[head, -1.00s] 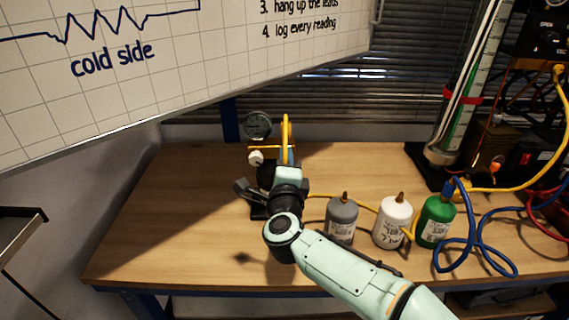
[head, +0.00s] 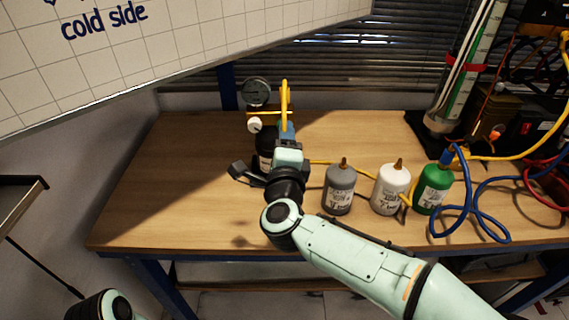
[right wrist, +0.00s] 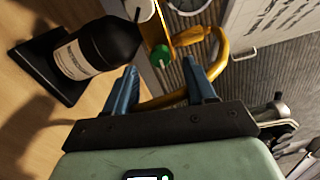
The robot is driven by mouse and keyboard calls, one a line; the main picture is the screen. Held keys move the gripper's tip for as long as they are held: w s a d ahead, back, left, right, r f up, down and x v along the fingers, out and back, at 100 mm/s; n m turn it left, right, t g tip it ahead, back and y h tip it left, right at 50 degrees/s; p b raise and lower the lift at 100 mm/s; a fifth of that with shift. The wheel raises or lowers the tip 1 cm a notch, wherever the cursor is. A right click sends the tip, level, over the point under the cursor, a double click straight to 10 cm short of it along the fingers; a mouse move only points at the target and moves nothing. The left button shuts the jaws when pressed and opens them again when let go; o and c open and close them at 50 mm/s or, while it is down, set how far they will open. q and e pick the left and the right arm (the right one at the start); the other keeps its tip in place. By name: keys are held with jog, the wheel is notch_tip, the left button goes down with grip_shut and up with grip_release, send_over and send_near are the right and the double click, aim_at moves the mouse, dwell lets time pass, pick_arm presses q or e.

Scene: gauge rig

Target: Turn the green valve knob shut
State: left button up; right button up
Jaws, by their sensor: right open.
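The green valve knob (right wrist: 160,55) shows in the right wrist view, just beyond and between the two blue fingertips of my right gripper (right wrist: 159,68). The gripper is open, and the knob looks clear of both fingers. In the head view my right gripper (head: 287,130) points at the gauge rig from the front, and its wrist hides the knob. The rig has a round gauge (head: 257,92), a yellow bent pipe (head: 285,97) and a white knob (head: 254,125). My left gripper is not in view.
A black labelled bottle (right wrist: 95,47) on a dark base stands close beside the fingers. Grey (head: 339,190), white (head: 391,190) and green (head: 433,190) bottles stand right of my wrist. Cables lie farther right. The left of the wooden bench (head: 170,190) is clear.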

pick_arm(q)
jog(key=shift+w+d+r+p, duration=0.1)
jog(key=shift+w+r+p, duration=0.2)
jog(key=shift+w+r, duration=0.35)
pick_arm(e)
jog(key=s, duration=0.9)
jog(key=shift+d, duration=0.1)
